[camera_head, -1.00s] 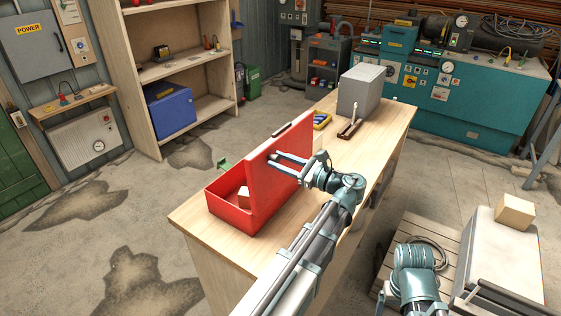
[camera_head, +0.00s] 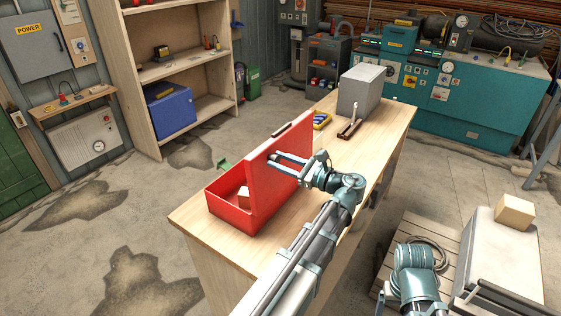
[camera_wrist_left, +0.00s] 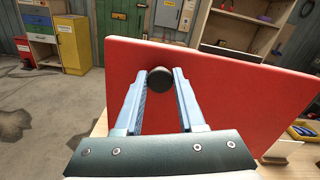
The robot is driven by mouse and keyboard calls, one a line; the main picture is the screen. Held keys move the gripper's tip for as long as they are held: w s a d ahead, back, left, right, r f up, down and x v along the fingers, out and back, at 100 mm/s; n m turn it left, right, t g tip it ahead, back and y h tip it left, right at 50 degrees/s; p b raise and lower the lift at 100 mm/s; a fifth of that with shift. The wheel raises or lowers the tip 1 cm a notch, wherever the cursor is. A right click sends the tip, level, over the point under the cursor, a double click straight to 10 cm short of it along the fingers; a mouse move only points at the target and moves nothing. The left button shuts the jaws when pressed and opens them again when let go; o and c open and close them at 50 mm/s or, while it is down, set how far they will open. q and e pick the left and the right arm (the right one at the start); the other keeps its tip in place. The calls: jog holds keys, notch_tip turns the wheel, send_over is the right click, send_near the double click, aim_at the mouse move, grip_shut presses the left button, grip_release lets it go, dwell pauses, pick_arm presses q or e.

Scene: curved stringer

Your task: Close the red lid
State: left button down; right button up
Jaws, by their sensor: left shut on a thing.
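The red lid (camera_head: 268,195) stands raised, nearly upright, along the right side of the open red box (camera_head: 218,208) on the wooden workbench. A small wooden block (camera_head: 243,197) shows inside the box. My left gripper (camera_head: 279,160) is at the lid's outer face, near its upper part. In the left wrist view the fingers of my left gripper (camera_wrist_left: 163,75) are shut on a round black knob (camera_wrist_left: 159,80) on the red lid (camera_wrist_left: 245,95). My right arm shows at the lower right, but its gripper is out of view.
Beyond the box on the workbench (camera_head: 205,243) lie a small yellow and blue tray (camera_head: 321,121) and a grey case (camera_head: 361,91). A wooden shelf (camera_head: 143,104) stands behind at left. The bench's front left corner is bare.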

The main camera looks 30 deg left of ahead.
aim_at(268, 149)
pick_arm(q)
jog(key=a+h+p, duration=0.1)
jog(key=a+p, duration=0.1)
jog(key=a+r+h+p, duration=0.1)
jog(key=p, duration=0.2)
jog(key=a+r+h+p, duration=0.1)
jog(key=a+p, duration=0.1)
jog(key=shift+w+a+p, duration=0.15)
jog(key=shift+a+p, duration=0.15)
jog(key=shift+p, duration=0.05)
jog(key=a+f+h, duration=0.6)
jog(key=a+f, duration=0.1)
jog(key=a, duration=0.2)
jog(key=w+a+f+g+h+p, duration=0.1)
jog(key=a+f+h, duration=0.6)
jog(key=a, duration=0.3)
jog(key=shift+w+f, duration=0.25)
jog(key=shift+a, duration=0.1)
jog(key=c, duration=0.8)
grip_release()
jog(key=shift+o, duration=1.4)
jog(key=shift+a+f, duration=0.15)
jog(key=shift+a, duration=0.05)
jog(key=shift+d, duration=0.1)
